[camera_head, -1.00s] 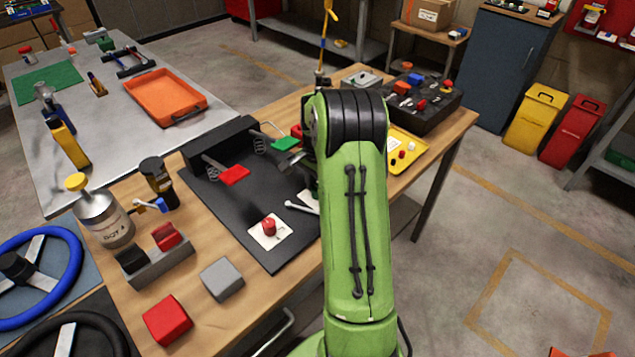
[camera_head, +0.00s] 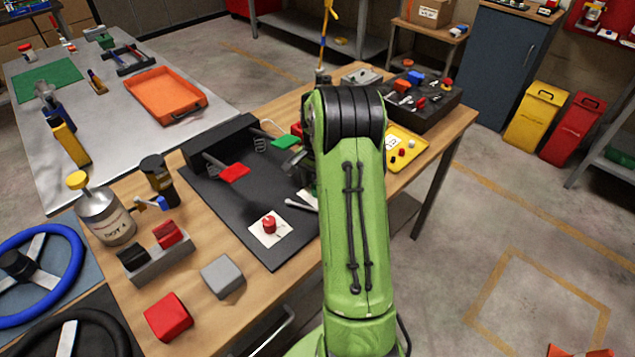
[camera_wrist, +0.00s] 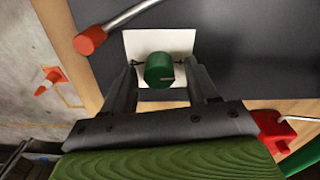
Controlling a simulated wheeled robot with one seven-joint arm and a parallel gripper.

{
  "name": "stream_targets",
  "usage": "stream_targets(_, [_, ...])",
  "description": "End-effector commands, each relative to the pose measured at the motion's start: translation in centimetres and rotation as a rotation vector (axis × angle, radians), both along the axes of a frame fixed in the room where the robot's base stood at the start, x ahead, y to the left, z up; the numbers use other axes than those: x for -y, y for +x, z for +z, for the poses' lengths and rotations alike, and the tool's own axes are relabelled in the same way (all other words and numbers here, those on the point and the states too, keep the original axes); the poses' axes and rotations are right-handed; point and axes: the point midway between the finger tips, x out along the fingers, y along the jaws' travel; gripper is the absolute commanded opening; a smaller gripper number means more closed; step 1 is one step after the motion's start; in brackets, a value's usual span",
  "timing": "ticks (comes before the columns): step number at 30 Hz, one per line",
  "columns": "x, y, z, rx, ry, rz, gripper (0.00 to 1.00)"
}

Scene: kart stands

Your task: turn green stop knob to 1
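The green stop knob (camera_wrist: 159,70) shows in the wrist view on a white plate (camera_wrist: 180,41) fixed to a dark panel. A short pale mark is on its front lower edge; I cannot read any numbers on the plate. My gripper (camera_wrist: 163,75) has its two fingers spread, one on each side of the knob. A gap shows between each finger and the knob, so the gripper is open and not holding it. In the head view my green arm hides the knob and most of the gripper.
A metal lever with a red tip (camera_wrist: 90,40) lies just beside the plate. A red part (camera_wrist: 272,130) is close at the right. In the head view, a red knob (camera_head: 269,224) and red (camera_head: 235,174) and green (camera_head: 286,142) pedals share the dark panel (camera_head: 262,256).

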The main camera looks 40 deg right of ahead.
Motion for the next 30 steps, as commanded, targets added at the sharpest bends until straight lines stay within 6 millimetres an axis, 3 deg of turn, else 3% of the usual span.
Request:
stream_targets(10, [0.0,0.0,0.9,0.001,-0.002,-0.001,0.59])
stream_targets(24, [0.0,0.0,13.3,0.003,-0.003,-0.001,0.59])
stream_targets(30, [0.0,0.0,15.7,-0.001,0.0,-0.001,0.59])
